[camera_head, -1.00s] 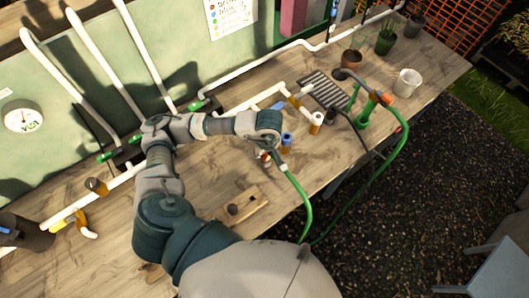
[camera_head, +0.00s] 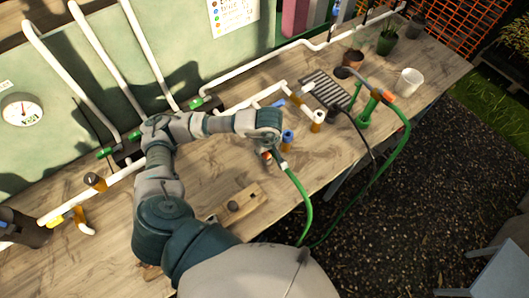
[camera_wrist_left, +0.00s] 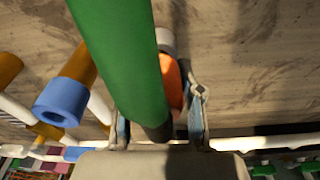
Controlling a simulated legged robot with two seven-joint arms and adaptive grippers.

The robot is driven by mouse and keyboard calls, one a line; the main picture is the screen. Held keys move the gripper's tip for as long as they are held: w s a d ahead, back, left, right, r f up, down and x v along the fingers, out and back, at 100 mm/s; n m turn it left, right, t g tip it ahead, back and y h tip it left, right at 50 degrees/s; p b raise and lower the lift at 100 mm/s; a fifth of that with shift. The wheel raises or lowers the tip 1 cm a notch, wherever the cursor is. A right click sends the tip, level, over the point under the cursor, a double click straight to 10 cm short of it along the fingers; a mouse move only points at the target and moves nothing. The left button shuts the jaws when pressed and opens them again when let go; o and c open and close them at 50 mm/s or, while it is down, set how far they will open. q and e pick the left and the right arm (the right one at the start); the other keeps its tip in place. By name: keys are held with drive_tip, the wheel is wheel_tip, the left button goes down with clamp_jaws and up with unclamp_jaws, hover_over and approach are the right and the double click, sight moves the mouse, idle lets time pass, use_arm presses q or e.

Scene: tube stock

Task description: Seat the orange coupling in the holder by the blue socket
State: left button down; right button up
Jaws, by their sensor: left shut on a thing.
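My left gripper (camera_head: 268,150) is over the middle of the bench, shut on the orange coupling (camera_wrist_left: 172,84) at the end of a green hose (camera_head: 300,190). In the left wrist view the hose (camera_wrist_left: 120,60) crosses in front of the fingers and hides part of the coupling. The blue socket (camera_head: 288,136) tops an orange-brown upright just right of the gripper, apart from it. It also shows at the left of the wrist view (camera_wrist_left: 62,100). I cannot make out the holder beside the socket. My right gripper is not in view.
A wooden block with a dark plug (camera_head: 245,204) lies near the front edge. A white-topped upright (camera_head: 317,120) and dark slatted tray (camera_head: 325,90) stand to the right. White pipes (camera_head: 100,190) run behind. The green hose hangs over the bench's front edge.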

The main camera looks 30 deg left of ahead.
use_arm(q)
drive_tip(key=shift+s+d+f+g, duration=0.1)
drive_tip(key=shift+s+f+g, duration=0.1)
drive_tip(key=shift+f, duration=0.3)
drive_tip(key=shift+s+f+g, duration=0.1)
drive_tip(key=shift+s+f, duration=0.05)
drive_tip(key=shift+f, duration=0.35)
drive_tip(key=c, duration=1.1)
unclamp_jaws()
drive_tip(key=shift+c, duration=0.2)
drive_tip(key=o, duration=0.4)
drive_tip(key=shift+w+f, duration=0.1)
drive_tip(key=shift+w, duration=0.05)
drive_tip(key=shift+o, duration=0.4)
drive_tip(key=shift+w+f, duration=0.15)
drive_tip(key=shift+w, duration=0.3)
drive_tip(key=shift+s+r, duration=0.15)
drive_tip(key=shift+r, duration=0.1)
drive_tip(key=r, duration=0.8)
drive_tip(key=d+r, duration=0.1)
drive_tip(key=r, duration=0.2)
drive_tip(key=shift+s+r, duration=0.2)
drive_tip(key=shift+r, duration=0.2)
